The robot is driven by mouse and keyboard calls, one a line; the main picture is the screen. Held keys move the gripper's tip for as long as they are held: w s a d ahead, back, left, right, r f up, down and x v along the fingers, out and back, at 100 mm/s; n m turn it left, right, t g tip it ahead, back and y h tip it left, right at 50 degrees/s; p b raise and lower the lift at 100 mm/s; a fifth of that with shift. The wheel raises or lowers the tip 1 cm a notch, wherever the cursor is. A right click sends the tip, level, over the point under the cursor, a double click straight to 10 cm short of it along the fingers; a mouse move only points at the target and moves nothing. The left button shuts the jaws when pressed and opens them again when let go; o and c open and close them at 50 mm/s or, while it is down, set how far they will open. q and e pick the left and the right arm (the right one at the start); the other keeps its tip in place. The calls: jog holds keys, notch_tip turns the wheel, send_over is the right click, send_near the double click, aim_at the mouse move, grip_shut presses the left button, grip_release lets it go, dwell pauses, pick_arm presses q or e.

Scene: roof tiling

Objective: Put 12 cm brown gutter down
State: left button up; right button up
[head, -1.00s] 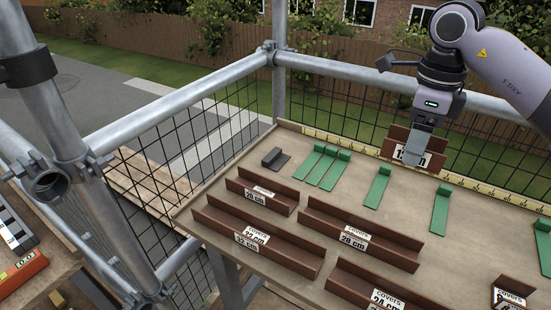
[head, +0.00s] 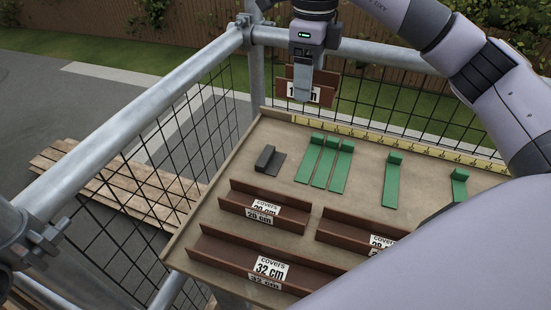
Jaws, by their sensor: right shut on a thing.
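The short brown gutter (head: 321,93) hangs in my right gripper (head: 302,92), which is shut on it. Its white label is partly hidden by the fingers, so its number is not fully readable. The gripper holds it above the back left part of the wooden table (head: 226,165), near the scaffold rail. My left gripper does not show.
Green brackets (head: 324,165) and a dark grey piece (head: 269,160) stand on the table. Longer labelled brown gutters (head: 235,252) lie at the front. A yellow ruler strip (head: 400,141) runs along the back edge. Scaffold rails (head: 150,115) and mesh border the left and back.

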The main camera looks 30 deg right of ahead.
jog(key=shift+w+a+f, duration=0.1)
jog(key=shift+w, duration=0.15)
jog(key=shift+f, duration=9.9)
jog(key=shift+f+b, duration=0.4)
jog(key=shift+b, duration=0.1)
jog(key=o, duration=1.1)
jog(key=shift+c, duration=0.2)
